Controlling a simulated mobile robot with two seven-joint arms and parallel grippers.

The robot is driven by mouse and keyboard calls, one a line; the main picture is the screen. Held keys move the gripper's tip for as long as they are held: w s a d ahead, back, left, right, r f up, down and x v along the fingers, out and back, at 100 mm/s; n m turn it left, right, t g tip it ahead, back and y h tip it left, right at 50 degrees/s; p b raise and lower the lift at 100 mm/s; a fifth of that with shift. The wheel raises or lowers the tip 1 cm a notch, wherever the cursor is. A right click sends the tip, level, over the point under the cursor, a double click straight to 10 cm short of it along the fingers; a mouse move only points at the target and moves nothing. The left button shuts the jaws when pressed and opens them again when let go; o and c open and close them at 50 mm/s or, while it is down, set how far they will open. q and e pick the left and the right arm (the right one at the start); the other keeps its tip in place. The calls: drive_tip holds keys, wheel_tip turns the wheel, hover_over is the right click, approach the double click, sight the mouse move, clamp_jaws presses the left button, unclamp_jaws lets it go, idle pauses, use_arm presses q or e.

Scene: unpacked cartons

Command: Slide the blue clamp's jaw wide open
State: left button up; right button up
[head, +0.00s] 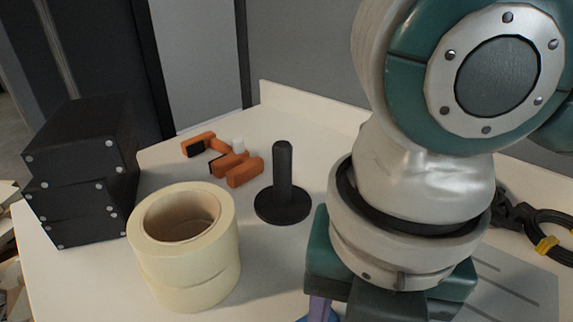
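A small blue-purple piece (319,309), perhaps part of the blue clamp, shows at the bottom edge. The rest of it is hidden under my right gripper or cut off by the frame. My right gripper (388,298) points down over the table, right beside this piece. Its fingertips are out of frame, so its opening and any grip are hidden. The clamp's jaw cannot be made out. My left gripper is not in view.
Two stacked tape rolls (190,280) stand at front left, with black boxes (82,160) behind them. A black post on a round base (283,180) stands mid-table, near orange blocks (245,172). Bare table lies around the post.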

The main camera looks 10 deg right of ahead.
drive_tip(key=shift+c, duration=0.4)
clamp_jaws()
idle(0.9)
